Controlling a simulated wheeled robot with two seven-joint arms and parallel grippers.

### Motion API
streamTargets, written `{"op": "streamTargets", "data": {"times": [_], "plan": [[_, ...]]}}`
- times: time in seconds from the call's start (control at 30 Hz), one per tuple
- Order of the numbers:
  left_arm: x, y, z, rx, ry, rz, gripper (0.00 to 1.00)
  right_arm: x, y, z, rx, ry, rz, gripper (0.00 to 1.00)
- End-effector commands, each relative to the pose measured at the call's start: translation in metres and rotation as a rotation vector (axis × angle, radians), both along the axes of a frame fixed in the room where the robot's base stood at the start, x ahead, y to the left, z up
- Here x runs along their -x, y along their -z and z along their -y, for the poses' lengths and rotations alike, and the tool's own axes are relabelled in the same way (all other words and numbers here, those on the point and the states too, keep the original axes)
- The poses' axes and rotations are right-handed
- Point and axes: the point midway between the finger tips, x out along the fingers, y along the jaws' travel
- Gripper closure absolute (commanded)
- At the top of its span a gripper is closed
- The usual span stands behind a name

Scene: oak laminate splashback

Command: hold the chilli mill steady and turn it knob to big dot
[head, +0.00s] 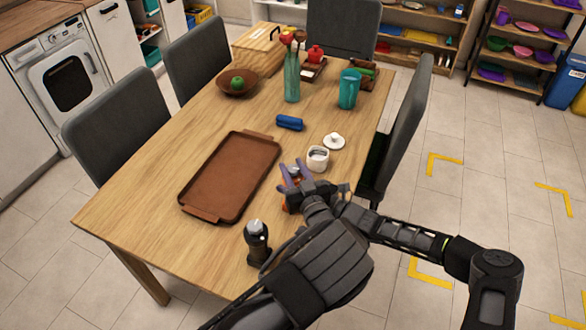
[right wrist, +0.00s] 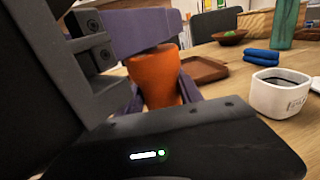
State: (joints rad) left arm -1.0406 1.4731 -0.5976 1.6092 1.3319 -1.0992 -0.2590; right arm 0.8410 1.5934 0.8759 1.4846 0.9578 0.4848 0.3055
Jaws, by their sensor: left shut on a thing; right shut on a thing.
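The chilli mill (right wrist: 155,78) shows as an orange body in the right wrist view, upright on the table. In the head view only a little orange (head: 286,206) shows past my arms and grippers. My right gripper (head: 296,176), with purple fingers, is shut at the mill's top, around the knob. My left gripper (right wrist: 162,96) is shut around the mill's lower body, with purple fingers on both sides of the orange. The knob's marks and the big dot are hidden, so I cannot tell where the knob points.
A black mill (head: 257,242) with a silvery top stands near the table's front edge. A brown tray (head: 232,178) lies left of my grippers. A white pot (head: 318,158), its lid (head: 334,141) and a blue cloth (head: 290,122) are just beyond.

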Motion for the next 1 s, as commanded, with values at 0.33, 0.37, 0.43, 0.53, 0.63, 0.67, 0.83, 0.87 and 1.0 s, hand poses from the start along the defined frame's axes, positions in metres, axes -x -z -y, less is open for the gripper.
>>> {"op": "streamTargets", "data": {"times": [0.33,0.37,0.43,0.53,0.63,0.67,0.83,0.87,1.0], "plan": [[-0.0007,-0.0014,-0.003,-0.007,0.16,0.003,1.0,0.0003,0.0001,-0.0003,0.0,-0.001,0.0,1.0],[-0.0006,-0.0013,-0.0034,-0.007,0.186,0.003,1.0,0.0004,0.0001,-0.0004,0.0,-0.001,0.0,1.0],[-0.0006,-0.0008,-0.0034,-0.006,0.245,0.001,1.0,0.0004,0.0002,-0.0004,0.0,-0.001,0.0,1.0],[-0.0011,-0.0011,-0.0038,-0.003,0.319,0.002,1.0,0.0004,0.0002,-0.0004,0.0,-0.001,0.0,1.0],[-0.0008,-0.001,-0.0027,-0.003,0.371,0.002,1.0,0.0005,0.0002,-0.0003,0.0,-0.001,0.0,1.0],[-0.0006,-0.0007,-0.0024,-0.002,0.381,0.002,1.0,0.0005,0.0003,-0.0003,0.0,-0.001,0.0,1.0],[-0.0003,-0.0002,-0.0014,0.0,0.396,0.0,1.0,0.0006,0.0003,-0.0003,0.001,-0.001,0.001,1.0],[-0.0003,-0.0002,-0.0014,0.0,0.396,0.0,1.0,0.0005,0.0003,-0.0002,0.001,-0.001,0.001,1.0],[-0.0003,-0.0002,-0.0014,0.0,0.395,0.0,0.66,0.0005,0.0003,-0.0001,0.001,-0.001,0.001,1.0]]}}
